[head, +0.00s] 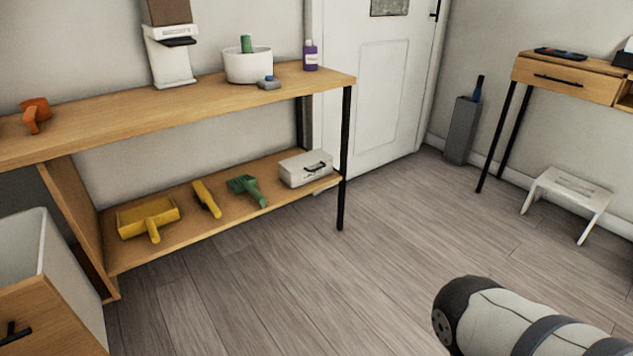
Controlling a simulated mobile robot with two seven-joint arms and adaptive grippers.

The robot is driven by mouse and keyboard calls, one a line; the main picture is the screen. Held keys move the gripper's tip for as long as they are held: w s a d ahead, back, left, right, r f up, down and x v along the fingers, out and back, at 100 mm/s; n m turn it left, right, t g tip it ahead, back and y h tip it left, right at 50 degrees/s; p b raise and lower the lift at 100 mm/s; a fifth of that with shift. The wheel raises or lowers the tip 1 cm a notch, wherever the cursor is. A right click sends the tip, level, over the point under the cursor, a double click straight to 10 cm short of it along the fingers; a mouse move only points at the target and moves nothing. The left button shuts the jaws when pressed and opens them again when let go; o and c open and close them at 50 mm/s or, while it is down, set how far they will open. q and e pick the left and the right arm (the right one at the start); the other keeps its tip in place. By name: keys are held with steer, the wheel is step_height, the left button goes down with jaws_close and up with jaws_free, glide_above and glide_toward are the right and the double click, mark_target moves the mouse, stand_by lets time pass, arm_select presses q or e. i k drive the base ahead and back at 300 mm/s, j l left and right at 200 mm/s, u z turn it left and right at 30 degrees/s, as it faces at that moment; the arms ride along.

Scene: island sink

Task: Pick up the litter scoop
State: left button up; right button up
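A green scoop with a short handle (248,190), which looks like the litter scoop, lies on the lower shelf of the wooden bench. It sits between a yellow brush (206,199) and a white box with a dark handle (306,168), apart from both. Its handle points toward the shelf's front edge. Part of one of my arms shows at the bottom right, far from the scoop, but neither gripper is in view.
A yellow dustpan (148,217) lies left on the lower shelf (180,240). The bench top (190,103) holds an orange object (35,114), a white pot (248,65) and a purple bottle (310,55). A white stool (567,195) stands right. The middle floor is clear.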

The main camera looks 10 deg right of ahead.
mark_target(244, 182)
steer(key=i+l+u, duration=0.2)
steer(key=i, duration=0.35)
steer(key=i+l+u, duration=0.25)
steer(key=i, duration=0.3)
steer(key=i+l+u, duration=0.2)
steer(key=i+l, duration=0.2)
steer(key=i, duration=0.15)
